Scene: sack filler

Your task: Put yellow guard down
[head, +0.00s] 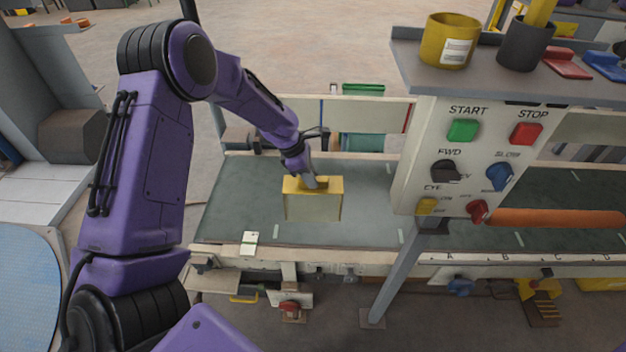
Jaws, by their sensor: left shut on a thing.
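The yellow guard (297,185) is a clear panel with a yellow band along its top edge. It stands upright over the dark green conveyor belt (240,205), left of the control panel. My left gripper (312,184) reaches down from above and is shut on the yellow top of the guard. The fingertips are partly hidden by the guard's band. I cannot tell whether the guard's lower edge touches the belt. My right gripper is not in the view.
The control panel (478,180) with START and STOP buttons stands right of the guard on a grey post (405,275). A shelf above it holds a yellow cup (449,40) and a dark cup (524,46). An orange roller (555,218) lies right. The belt left of the guard is clear.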

